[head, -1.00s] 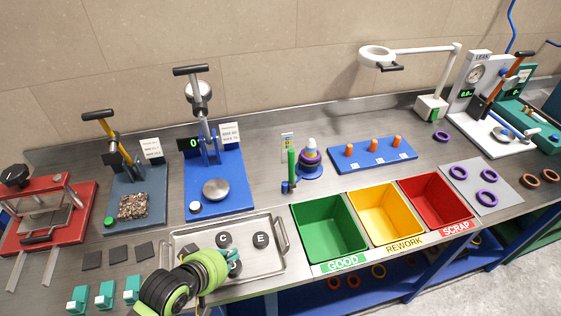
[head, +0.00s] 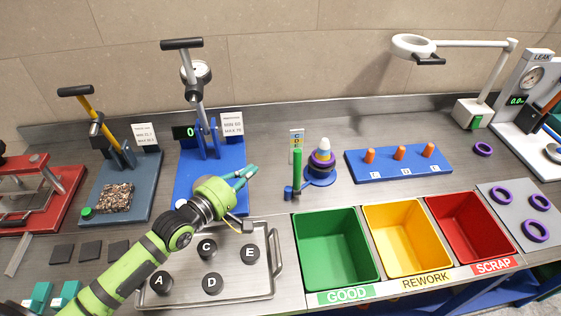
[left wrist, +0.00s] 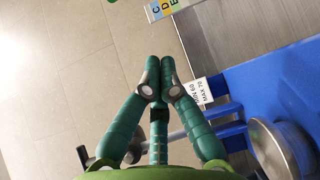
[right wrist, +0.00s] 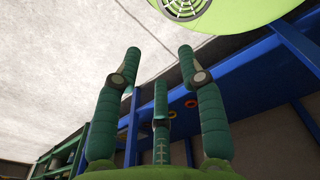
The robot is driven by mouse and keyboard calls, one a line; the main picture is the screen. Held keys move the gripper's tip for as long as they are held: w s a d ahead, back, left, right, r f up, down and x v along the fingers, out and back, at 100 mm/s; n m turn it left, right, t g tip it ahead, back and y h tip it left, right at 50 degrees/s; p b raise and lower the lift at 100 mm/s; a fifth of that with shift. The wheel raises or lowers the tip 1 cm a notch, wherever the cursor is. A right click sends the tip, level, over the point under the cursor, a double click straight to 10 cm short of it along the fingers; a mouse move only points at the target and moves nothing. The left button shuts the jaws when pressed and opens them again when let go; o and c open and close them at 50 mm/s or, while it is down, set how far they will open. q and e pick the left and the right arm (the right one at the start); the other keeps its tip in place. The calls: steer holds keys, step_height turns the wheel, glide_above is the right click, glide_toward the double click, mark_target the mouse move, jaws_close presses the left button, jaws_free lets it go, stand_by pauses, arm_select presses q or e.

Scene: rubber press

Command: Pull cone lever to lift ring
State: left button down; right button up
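My right gripper (right wrist: 159,53) shows only in the right wrist view, open and empty below bench level.
A metal tray (head: 281,262) with lettered black pucks lies under my left arm. The blue press (head: 235,188) is behind my left gripper. Green (head: 335,248), yellow (head: 407,240) and red (head: 470,230) bins are to the right. A blue peg board (head: 400,170) stands right of the cone.

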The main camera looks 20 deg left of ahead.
mark_target(297, 174)
arm_select(q)
steer(key=w+d+b, duration=0.5)
steer(key=w+d, duration=0.1)
steer(key=d, duration=0.1)
steer(key=shift+w+f, duration=0.3)
arm_select(e)
steer(key=f, duration=0.2)
steer(key=w+f, duration=0.1)
steer(key=f, duration=0.2)
steer(key=shift+w+d+f, duration=0.1)
steer(key=shift+w+d, duration=0.05)
steer(key=shift+w, duration=0.05)
arm_select(q)
steer(key=shift+s+d+r+p, duration=0.2)
steer(key=shift+s+p, duration=0.2)
steer(key=shift+s, duration=0.15)
arm_select(e)
steer(key=shift+w+r, duration=0.15)
steer(key=shift+r, duration=0.4)
